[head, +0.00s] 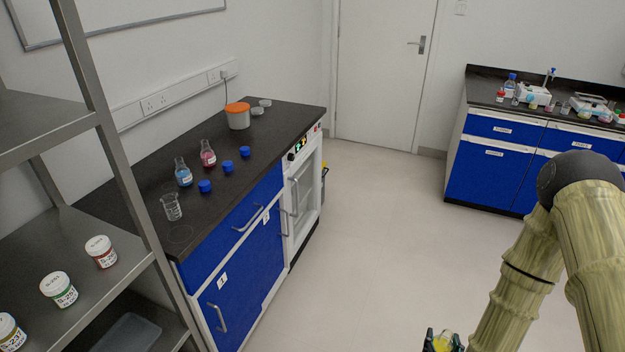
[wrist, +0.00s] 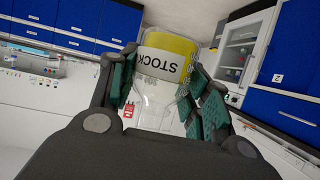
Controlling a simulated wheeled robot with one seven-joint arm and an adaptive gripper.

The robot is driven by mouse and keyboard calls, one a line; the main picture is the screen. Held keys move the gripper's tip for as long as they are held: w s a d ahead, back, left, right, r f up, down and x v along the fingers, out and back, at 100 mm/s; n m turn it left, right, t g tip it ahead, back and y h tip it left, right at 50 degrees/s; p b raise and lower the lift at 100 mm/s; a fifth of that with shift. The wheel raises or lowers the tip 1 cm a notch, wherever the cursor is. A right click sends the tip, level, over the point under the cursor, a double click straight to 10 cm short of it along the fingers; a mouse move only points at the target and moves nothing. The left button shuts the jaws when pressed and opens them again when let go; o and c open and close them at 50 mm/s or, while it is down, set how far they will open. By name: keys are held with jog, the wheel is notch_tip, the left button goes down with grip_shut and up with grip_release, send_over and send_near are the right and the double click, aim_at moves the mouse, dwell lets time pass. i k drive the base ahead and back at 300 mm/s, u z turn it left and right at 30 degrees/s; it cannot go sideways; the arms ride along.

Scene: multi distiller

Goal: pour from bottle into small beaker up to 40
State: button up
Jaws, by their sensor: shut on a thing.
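My gripper (wrist: 162,95) is shut on a clear bottle (wrist: 157,108) with a yellow label reading STOCK, which appears upside down in the wrist view. In the head view my gripper (head: 443,341) is at the bottom edge, mostly cut off, with a bit of yellow between its fingers. It is over the floor, well away from the counter. A clear small beaker (head: 171,207) with graduation marks stands on the dark counter at the left. It looks empty.
The dark counter (head: 255,140) also holds a blue-liquid flask (head: 183,173), a red-liquid flask (head: 208,155), several blue caps and an orange-lidded tub (head: 238,117). A metal shelf (head: 125,255) with labelled jars stands in front at left. The floor (head: 350,240) between the counters is clear.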

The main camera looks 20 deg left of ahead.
aim_at(172, 208)
jog(key=z, duration=0.65)
jog(key=i, duration=3.15)
jog(key=u, duration=4.1)
